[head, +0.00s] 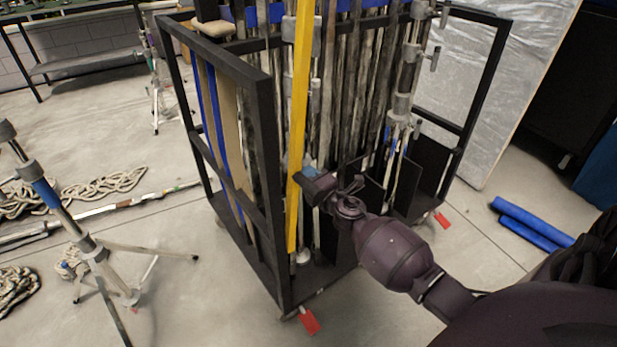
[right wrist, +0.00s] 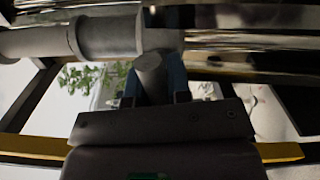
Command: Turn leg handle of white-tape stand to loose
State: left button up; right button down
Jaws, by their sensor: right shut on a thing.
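My right gripper (head: 308,180) reaches into the black cart from the right, close beside the yellow upright bar (head: 300,110). In the right wrist view its blue fingers (right wrist: 155,88) are shut on a grey leg handle (right wrist: 150,72), a short round knob. The handle sticks out from a grey collar (right wrist: 108,36) on a stand with chrome tubes (right wrist: 240,42). In the head view the gripper and yellow bar hide most of this stand. I cannot make out white tape on it. My left gripper is not in view.
The black cart frame (head: 262,140) holds several upright stands and poles. A tripod stand (head: 75,235) and ropes (head: 95,187) are on the floor at left. Blue rolls (head: 530,222) lie at right. Red caster pedals (head: 309,320) stick out from the cart's base.

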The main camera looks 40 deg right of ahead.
jog(key=n, duration=0.3)
jog(key=shift+f+n, duration=0.15)
jog(key=shift+n, duration=0.25)
jog(key=n, duration=0.4)
jog(key=shift+d+n, duration=0.1)
jog(key=shift+n, duration=3)
jog(key=c, duration=1.1)
grip_release()
jog(key=shift+o, duration=0.2)
